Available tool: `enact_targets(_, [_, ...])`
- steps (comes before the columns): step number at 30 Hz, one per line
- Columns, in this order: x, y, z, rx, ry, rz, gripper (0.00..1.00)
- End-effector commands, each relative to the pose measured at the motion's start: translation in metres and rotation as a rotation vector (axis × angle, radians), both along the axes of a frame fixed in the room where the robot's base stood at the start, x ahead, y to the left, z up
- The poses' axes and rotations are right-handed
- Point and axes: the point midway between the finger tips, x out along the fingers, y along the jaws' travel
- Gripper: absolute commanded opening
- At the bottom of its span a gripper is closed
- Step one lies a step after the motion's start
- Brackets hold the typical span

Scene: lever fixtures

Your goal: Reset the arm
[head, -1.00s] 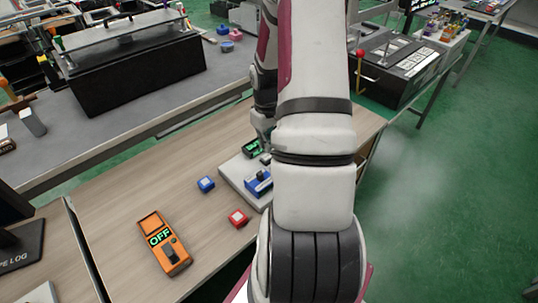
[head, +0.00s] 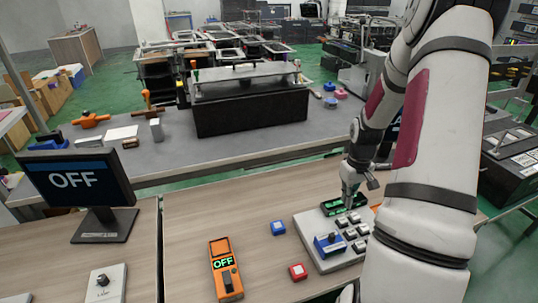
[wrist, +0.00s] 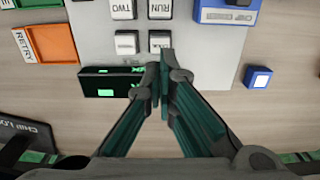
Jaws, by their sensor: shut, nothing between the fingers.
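My gripper (head: 350,203) is shut and empty. In the wrist view its fingertips (wrist: 163,78) meet beside the dark display with green characters (wrist: 110,82) and in front of the white keys. Whether they touch anything I cannot tell. The pale grey panel (head: 312,225) carries the white keys (head: 350,234), the display and a blue switch box (head: 328,245). My arm hides the panel's right side in the head view.
An orange device (head: 224,270) reading OFF, a blue button box (head: 278,228) and a red one (head: 298,272) stand left of the panel. A monitor (head: 75,180) reads OFF. An orange RETRY tray (wrist: 48,43) lies left in the wrist view. Bare wood shows between them.

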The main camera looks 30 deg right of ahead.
Motion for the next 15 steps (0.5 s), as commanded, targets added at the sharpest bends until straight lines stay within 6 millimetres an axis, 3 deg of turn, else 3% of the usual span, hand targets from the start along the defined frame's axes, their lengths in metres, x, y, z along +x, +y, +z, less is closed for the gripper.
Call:
enact_targets(5, [0.001,0.001,0.002,-0.002,-0.001,0.002,0.0])
enact_targets(8, [0.006,0.007,0.015,-0.015,-0.005,0.011,0.0])
enact_targets(11, [0.017,0.023,0.044,-0.045,-0.013,0.03,0.0])
enact_targets(15, [0.031,0.061,0.101,-0.095,-0.038,0.06,0.0])
